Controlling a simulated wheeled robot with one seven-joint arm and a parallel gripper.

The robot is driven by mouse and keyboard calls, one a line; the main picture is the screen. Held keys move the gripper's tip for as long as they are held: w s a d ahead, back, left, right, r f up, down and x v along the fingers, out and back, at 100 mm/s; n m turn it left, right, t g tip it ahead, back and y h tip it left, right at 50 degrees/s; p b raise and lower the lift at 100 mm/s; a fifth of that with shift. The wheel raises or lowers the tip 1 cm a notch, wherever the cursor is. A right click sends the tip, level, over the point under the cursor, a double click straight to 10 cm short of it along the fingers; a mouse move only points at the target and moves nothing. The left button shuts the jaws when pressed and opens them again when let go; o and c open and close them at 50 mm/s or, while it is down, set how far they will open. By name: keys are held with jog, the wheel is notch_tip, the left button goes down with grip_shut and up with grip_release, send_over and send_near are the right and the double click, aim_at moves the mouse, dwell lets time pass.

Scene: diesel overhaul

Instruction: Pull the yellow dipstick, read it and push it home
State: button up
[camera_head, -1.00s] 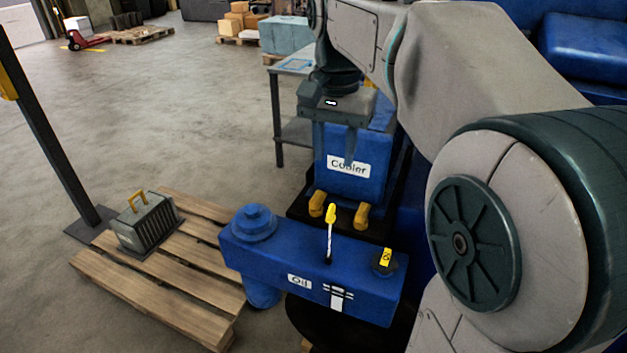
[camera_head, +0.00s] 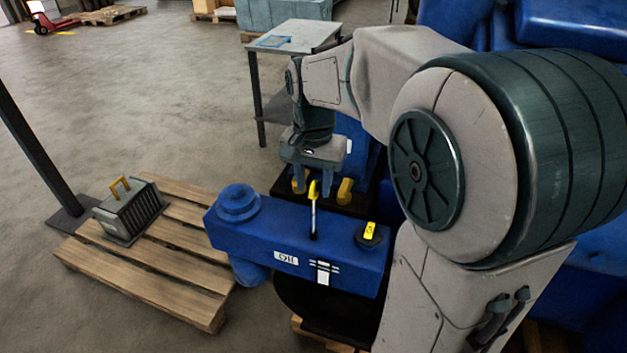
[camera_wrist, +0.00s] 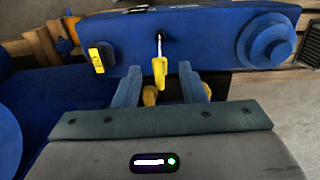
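The yellow dipstick (camera_head: 314,190) stands upright in the top of the blue oil housing (camera_head: 275,235), its pale stem showing above the hole. It also shows in the wrist view (camera_wrist: 159,70), with its yellow handle toward me. My gripper (camera_head: 313,184) is open and empty, fingers pointing down, behind the dipstick in the head view. In the wrist view my two fingers (camera_wrist: 164,84) stand apart, to the left and right of the handle's line. The handle lies at or just beyond the fingertips; I cannot tell whether it is between them.
A black cap with a yellow tab (camera_head: 370,232) is right of the dipstick, and a round blue cap (camera_head: 237,202) is left. Yellow handles (camera_head: 344,191) stand behind the housing. A wooden pallet (camera_head: 150,280) with a grey box (camera_head: 128,212) lies at left.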

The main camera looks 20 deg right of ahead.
aim_at(314, 231)
jog(key=shift+f, duration=0.2)
grip_shut()
notch_tip(314, 231, down, 11)
jog(key=b, duration=0.8)
jog(key=shift+f, duration=0.1)
jog(key=shift+s, duration=0.1)
grip_release()
